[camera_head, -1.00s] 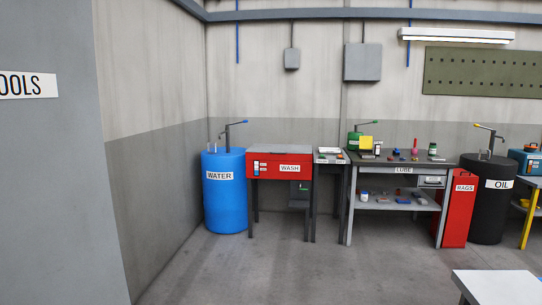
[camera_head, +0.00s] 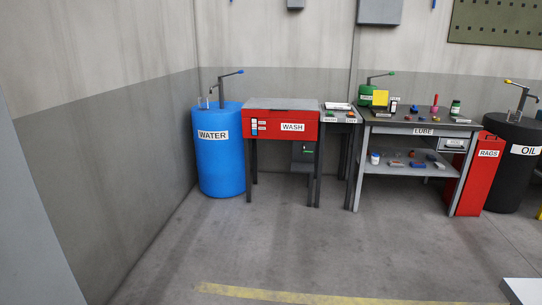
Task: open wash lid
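The red wash station (camera_head: 281,127) with the "WASH" label stands on dark legs near the corner, a short way off across the floor. Its grey lid (camera_head: 281,104) lies flat and shut on top. A small panel with coloured markings is on the left of its front. Neither of my grippers shows in the head view.
A blue water barrel (camera_head: 222,165) stands just left of the wash station. A small side stand (camera_head: 341,117), the lube bench (camera_head: 425,129), a red rags bin (camera_head: 473,178) and a black oil barrel (camera_head: 513,160) stand to the right. The floor (camera_head: 270,245) in front is clear.

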